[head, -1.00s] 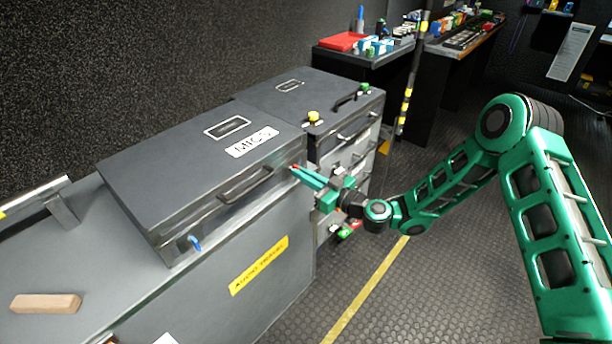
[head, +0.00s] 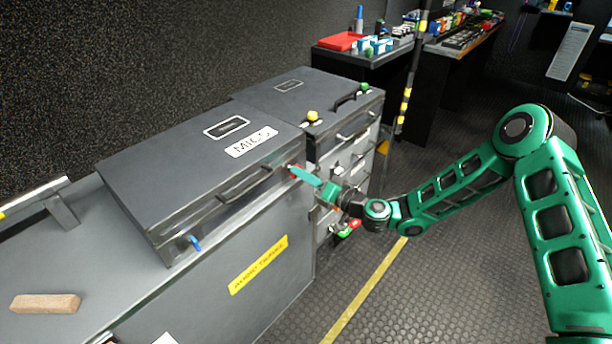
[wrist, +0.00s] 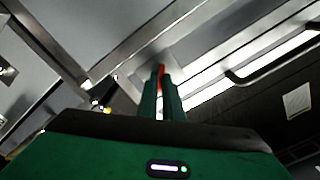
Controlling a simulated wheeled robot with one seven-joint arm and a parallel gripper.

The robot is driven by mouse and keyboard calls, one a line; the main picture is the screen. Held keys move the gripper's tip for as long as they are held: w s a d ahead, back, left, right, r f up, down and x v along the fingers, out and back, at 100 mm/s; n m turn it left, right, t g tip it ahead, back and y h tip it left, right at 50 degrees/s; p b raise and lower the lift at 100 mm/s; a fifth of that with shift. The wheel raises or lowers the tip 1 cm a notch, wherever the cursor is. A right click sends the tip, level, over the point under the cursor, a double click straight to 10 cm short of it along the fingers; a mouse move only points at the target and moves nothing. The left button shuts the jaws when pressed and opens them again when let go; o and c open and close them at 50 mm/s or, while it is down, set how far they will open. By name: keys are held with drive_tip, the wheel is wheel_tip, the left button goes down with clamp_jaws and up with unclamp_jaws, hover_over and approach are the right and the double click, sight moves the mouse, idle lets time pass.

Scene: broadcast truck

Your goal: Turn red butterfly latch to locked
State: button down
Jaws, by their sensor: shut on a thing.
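The red butterfly latch (head: 295,170) is on the front of the grey case labelled MICS, near its right corner. Only a bit of red shows at the tips of my gripper (head: 299,173). In the wrist view the red latch (wrist: 161,72) shows between and just past the two green fingers of my gripper (wrist: 164,80). The fingers are close together and shut on the latch. Most of the latch is hidden by the fingers, so its exact angle cannot be told. A blue latch (head: 195,243) is at the left end of the same case front.
The MICS case (head: 190,165) stands on a grey cabinet with a yellow label (head: 258,265). Its handle (head: 245,184) juts out left of my gripper. A second case (head: 320,95) with drawers below stands to the right. A tan block (head: 45,303) lies at left. The floor is clear.

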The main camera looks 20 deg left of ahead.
drive_tip(key=shift+a+r+m, duration=0.1)
drive_tip(key=shift+a+m, duration=0.05)
drive_tip(key=shift+m, duration=2.15)
drive_tip(key=shift+a+m, duration=0.1)
drive_tip(key=shift+m, duration=2.2)
drive_tip(key=c, duration=1.9)
unclamp_jaws()
drive_tip(key=shift+f, duration=0.25)
drive_tip(key=shift+d, duration=0.1)
